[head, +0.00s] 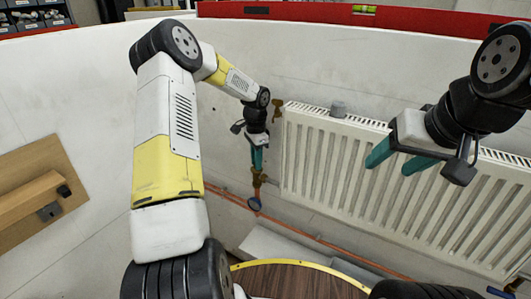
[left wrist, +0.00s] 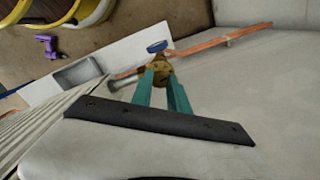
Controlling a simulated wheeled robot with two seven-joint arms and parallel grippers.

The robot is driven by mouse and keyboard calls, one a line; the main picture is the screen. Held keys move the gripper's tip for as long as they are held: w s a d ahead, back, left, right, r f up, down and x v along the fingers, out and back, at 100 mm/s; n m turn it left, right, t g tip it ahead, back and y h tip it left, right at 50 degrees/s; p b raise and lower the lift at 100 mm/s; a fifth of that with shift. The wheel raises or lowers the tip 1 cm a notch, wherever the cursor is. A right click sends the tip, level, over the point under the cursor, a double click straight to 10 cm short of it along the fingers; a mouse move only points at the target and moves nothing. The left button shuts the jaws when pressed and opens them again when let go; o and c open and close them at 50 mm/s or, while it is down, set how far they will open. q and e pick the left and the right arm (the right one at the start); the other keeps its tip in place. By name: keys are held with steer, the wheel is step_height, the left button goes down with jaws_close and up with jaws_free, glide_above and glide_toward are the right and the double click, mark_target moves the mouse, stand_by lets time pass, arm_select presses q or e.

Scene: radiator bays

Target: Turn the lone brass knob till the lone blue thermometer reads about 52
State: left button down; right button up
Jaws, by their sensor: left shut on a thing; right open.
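The white radiator (head: 318,165) hangs on the pale wall. A brass knob (head: 259,177) sits on the pipework by its lower left. My left gripper (head: 257,163) points down at the knob and is shut on it. In the left wrist view the brass knob (left wrist: 160,73) shows between the two teal fingertips (left wrist: 161,80), which partly cover it. The blue thermometer (head: 254,204) is just below the knob, and shows as a blue disc (left wrist: 157,46) in the left wrist view. Its reading is too small to tell. My right gripper (head: 392,162) is open and empty in front of the radiator.
A copper pipe (head: 310,235) runs low along the wall. A brass fitting (head: 277,107) is at the radiator's upper left. A wooden board (head: 40,205) with a block is at the left. A round wooden top (head: 290,282) with a yellow rim is in front.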

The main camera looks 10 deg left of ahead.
arm_select(q)
steer(key=shift+m, duration=1)
steer(key=c, duration=1.3)
jaws_free()
step_height(320, 180, up, 8)
steer(key=shift+f, duration=0.1)
